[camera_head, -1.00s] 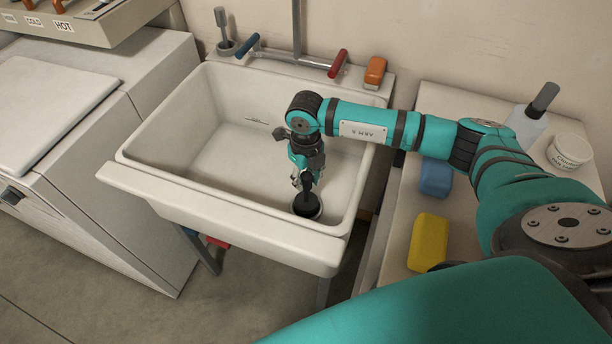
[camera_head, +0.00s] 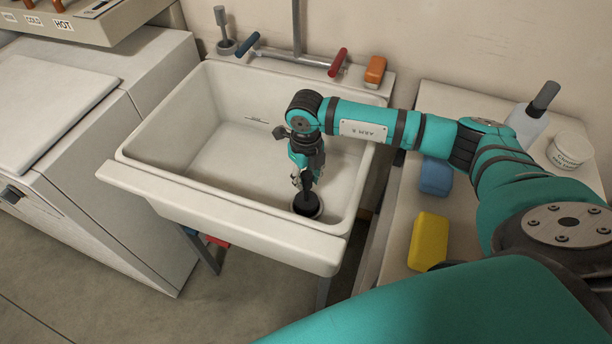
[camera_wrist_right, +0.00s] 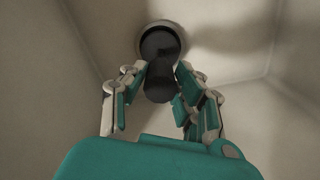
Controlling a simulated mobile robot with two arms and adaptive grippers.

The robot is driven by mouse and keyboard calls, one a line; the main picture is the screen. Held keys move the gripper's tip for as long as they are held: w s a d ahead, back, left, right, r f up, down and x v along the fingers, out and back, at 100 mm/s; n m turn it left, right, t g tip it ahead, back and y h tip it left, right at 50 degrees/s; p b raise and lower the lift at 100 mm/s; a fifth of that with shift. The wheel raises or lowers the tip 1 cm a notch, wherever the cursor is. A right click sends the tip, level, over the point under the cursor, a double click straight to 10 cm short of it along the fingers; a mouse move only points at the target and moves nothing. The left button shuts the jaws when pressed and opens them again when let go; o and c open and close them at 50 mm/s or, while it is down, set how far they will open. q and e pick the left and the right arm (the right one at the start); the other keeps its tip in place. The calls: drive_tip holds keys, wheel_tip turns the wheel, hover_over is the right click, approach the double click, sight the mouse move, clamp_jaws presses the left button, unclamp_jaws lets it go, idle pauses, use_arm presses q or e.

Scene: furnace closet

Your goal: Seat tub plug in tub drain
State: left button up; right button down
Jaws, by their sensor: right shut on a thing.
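The black tub plug (camera_head: 306,205) is at the tub drain, near the front right corner of the white tub's floor. My right gripper (camera_head: 305,183) points down from above and is shut on the plug's stem. In the right wrist view the plug (camera_wrist_right: 158,84) runs between the fingers (camera_wrist_right: 160,76), its dark wide end against the round drain (camera_wrist_right: 145,29). The pale drain rim shows around the plug's far side. I cannot tell whether the plug is fully down in the drain. My left gripper is not in view.
The white tub (camera_head: 190,195) has raised walls around the gripper. A faucet with blue and red handles (camera_head: 338,63) and an orange soap bar (camera_head: 375,71) are on its back ledge. The right counter holds a blue block (camera_head: 436,177), yellow sponge (camera_head: 428,241), bottle and jar.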

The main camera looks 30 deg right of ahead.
drive_tip(key=shift+f+b, duration=0.95)
drive_tip(key=shift+f, duration=0.25)
drive_tip(key=c, duration=0.9)
unclamp_jaws()
drive_tip(key=shift+r, duration=0.15)
drive_tip(key=shift+r+p, duration=2.8)
drive_tip(key=shift+r, duration=1.1)
